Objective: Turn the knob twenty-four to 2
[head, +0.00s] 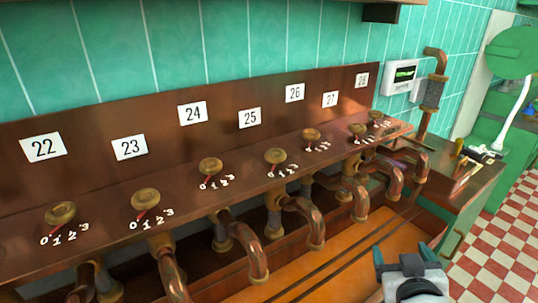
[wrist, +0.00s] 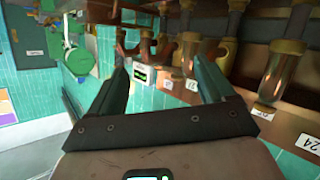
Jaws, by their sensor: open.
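Knob twenty-four (head: 211,166) is a round brass knob on the copper ledge, below the white label 24 (head: 193,112). Its red pointer slants down-left towards the 0 of its 0 to 3 scale (head: 217,183). My gripper (head: 403,255) is open at the lower right of the head view, well to the right of and apart from this knob. In the wrist view my gripper's two dark green fingers (wrist: 160,65) are spread with nothing between them.
Similar knobs flank it: knob 23 (head: 145,200) on the left and knob 25 (head: 275,157) on the right. Curved copper pipes (head: 300,220) stick out below the ledge. A side cabinet (head: 465,180) stands at the right. Checkered floor (head: 510,250) is clear at lower right.

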